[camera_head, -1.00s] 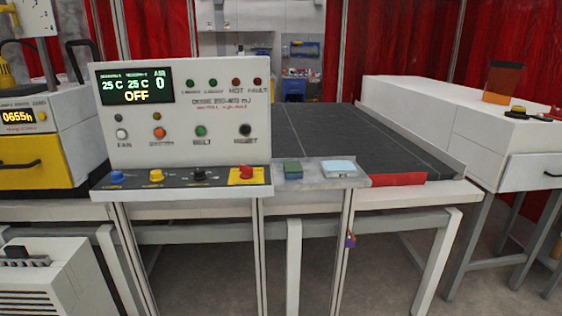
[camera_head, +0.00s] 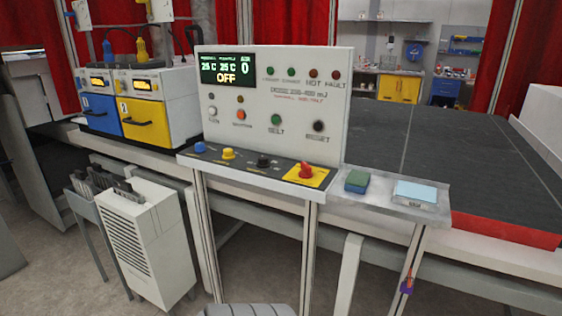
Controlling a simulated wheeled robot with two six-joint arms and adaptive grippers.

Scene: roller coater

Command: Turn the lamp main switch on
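The white control panel (camera_head: 270,105) stands in the middle, and its display (camera_head: 228,71) reads OFF. Below it, a sloped dark strip carries a blue knob (camera_head: 200,147), a yellow knob (camera_head: 228,153), a black knob (camera_head: 263,161) and a red rotary switch (camera_head: 305,169) on a yellow plate. To the left stand a blue-fronted unit (camera_head: 98,118) and a yellow-fronted unit (camera_head: 145,122), each with a small lit display. Which control is the lamp main switch cannot be read. Neither gripper is in view.
A white vented box (camera_head: 150,240) stands low at left. Bare floor shows at the lower left.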

